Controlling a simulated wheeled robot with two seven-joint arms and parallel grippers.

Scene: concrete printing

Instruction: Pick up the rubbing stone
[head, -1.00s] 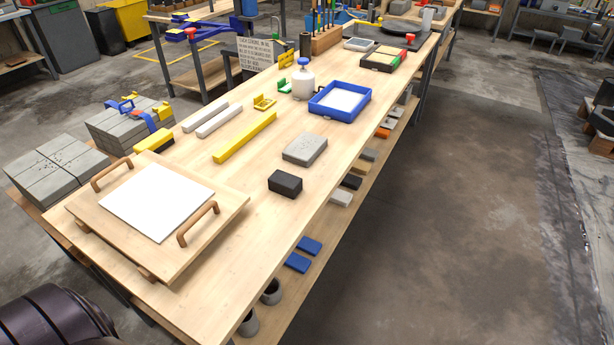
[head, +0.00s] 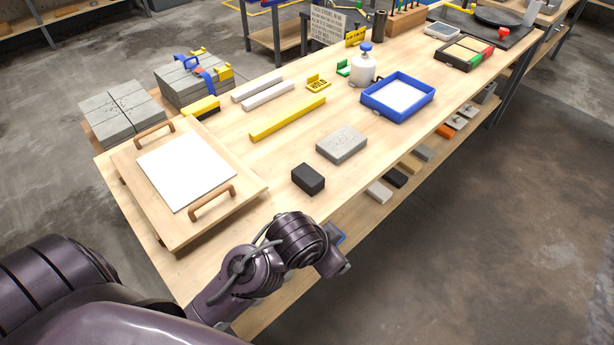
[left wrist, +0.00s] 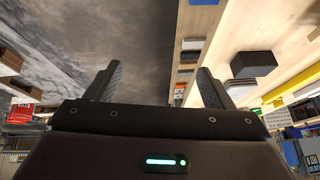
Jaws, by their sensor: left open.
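A small black block (head: 308,179), which I take to be the rubbing stone, lies on the wooden bench near its front edge. It also shows in the left wrist view (left wrist: 253,64), to the right of my fingers and apart from them. A larger grey block (head: 341,145) lies just behind it. My left arm reaches in from the lower left of the head view, its wrist near the bench's front edge; the fingertips are not clear there. In the left wrist view my left gripper (left wrist: 157,82) is open and empty. My right gripper is not in view.
A wooden board with handles and a white sheet (head: 186,170) sits left of the black block. A yellow bar (head: 288,118), a blue tray (head: 424,108) and a white bottle (head: 364,68) stand farther back. A lower shelf holds several small blocks.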

